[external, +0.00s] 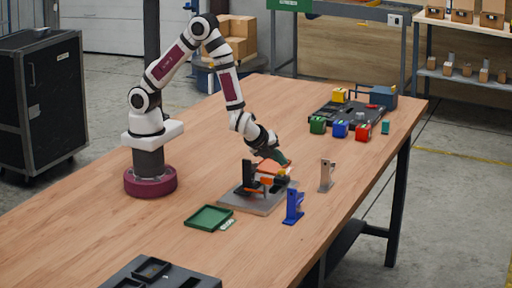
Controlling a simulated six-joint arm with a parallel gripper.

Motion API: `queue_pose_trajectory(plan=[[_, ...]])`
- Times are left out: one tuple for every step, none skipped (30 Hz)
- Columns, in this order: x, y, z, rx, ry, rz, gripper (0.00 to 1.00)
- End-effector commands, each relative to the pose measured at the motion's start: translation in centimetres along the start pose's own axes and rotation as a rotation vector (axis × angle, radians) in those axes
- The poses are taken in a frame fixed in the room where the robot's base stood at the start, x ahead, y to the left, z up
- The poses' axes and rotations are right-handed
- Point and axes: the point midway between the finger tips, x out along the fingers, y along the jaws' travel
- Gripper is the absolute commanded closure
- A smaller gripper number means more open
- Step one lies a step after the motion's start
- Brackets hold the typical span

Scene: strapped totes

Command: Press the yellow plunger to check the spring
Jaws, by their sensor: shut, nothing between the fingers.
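A grey plate (256,205) lies on the wooden table and carries a small fixture with black uprights (249,172) and orange parts (256,184). A small yellow part (282,181), which looks like the yellow plunger, shows at the right side of the fixture. My gripper (284,163) is shut and empty, tilted over the fixture just above the orange and yellow parts. I cannot tell whether it touches them. The gripper and fixture overlap in this view, so the plunger's height and part of the fixture are hidden.
A blue bracket (293,207) and a grey bracket (326,176) stand right of the plate. A green tray (209,218) lies to its left. Green, blue and red blocks (341,129) stand near a dark tray (326,113) at the back right. The table's front left is partly clear.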

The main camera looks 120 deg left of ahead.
Motion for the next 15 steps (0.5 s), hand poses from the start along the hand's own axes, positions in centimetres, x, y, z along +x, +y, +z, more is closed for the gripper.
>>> queue_pose_trajectory(plan=[[0.12, 0.1, -0.08, 0.001, 0.0, 0.0, 1.0], [0.2, 0.15, -0.14, 0.002, 0.0, 0.0, 1.0], [0.32, 0.23, -0.23, 0.002, 0.0, 0.0, 1.0], [0.39, 0.28, -0.28, 0.002, 0.0, 0.0, 1.0], [0.45, 0.33, -0.32, 0.001, 0.0, 0.0, 1.0], [0.48, 0.35, -0.35, 0.001, 0.0, 0.0, 1.0], [0.49, 0.35, -0.35, 0.001, 0.0, 0.0, 1.0], [0.48, 0.34, -0.35, 0.001, 0.0, 0.0, 1.0], [0.48, 0.34, -0.35, 0.001, 0.0, 0.0, 1.0], [0.48, 0.34, -0.35, 0.0, 0.0, 0.0, 1.0], [0.47, 0.34, -0.34, 0.0, 0.0, 0.0, 1.0], [0.47, 0.34, -0.34, 0.0, 0.0, 0.0, 1.0], [0.48, 0.34, -0.35, 0.0, 0.0, 0.0, 1.0], [0.48, 0.34, -0.35, 0.0, 0.0, 0.0, 1.0], [0.49, 0.35, -0.36, 0.001, 0.0, 0.0, 1.0]])
